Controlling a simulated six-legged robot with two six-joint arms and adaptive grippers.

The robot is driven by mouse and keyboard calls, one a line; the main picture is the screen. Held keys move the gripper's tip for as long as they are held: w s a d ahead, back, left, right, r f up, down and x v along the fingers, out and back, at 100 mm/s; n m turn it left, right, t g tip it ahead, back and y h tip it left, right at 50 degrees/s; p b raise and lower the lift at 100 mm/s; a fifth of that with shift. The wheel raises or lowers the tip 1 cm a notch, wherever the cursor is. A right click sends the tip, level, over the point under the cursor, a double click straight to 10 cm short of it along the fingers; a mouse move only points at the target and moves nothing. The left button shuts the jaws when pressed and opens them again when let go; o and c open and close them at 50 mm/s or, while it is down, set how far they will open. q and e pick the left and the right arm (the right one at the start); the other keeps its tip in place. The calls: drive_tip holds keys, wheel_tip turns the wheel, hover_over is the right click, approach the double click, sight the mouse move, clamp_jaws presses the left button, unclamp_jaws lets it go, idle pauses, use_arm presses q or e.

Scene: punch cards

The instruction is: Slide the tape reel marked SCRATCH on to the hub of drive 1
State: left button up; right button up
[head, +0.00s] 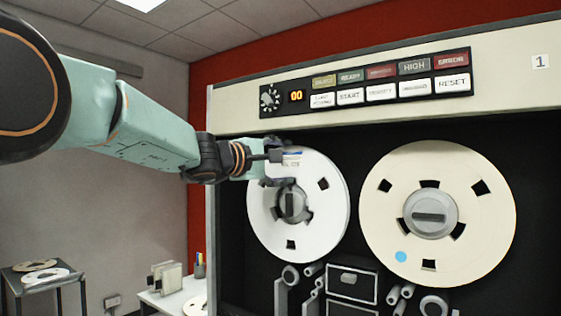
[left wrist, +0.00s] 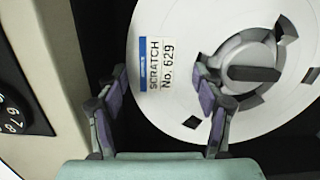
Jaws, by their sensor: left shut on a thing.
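The white reel marked SCRATCH (head: 325,215) stands upright at the left side of drive 1's face. Its label reads SCRATCH No. 629 in the left wrist view (left wrist: 153,64). The grey hub (head: 291,203) shows through the reel's centre opening, so the reel is around or just in front of it; how deep it sits I cannot tell. My left gripper (head: 277,168) is shut on the reel's upper left band, one finger by the outer rim and one at the centre opening. My right gripper is not in view.
A cream reel (head: 480,225) with a blue dot is on the drive's right hub, close beside the white reel. A control panel (head: 367,83) is above, and a 1 plate (head: 541,62) is at upper right. Rollers and a head block (head: 352,281) lie below. A side table (head: 42,283) holds other reels.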

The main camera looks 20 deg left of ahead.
use_arm(q)
drive_tip(key=shift+w+r, duration=0.25)
drive_tip(key=shift+r, duration=0.05)
drive_tip(key=shift+c, duration=0.3)
drive_tip(key=shift+w, duration=0.1)
drive_tip(key=shift+w+d+f, duration=0.1)
drive_tip(key=shift+w+d, duration=0.2)
drive_tip(key=shift+w, duration=0.3)
drive_tip(key=shift+p, duration=0.3)
drive_tip(key=shift+a, duration=0.1)
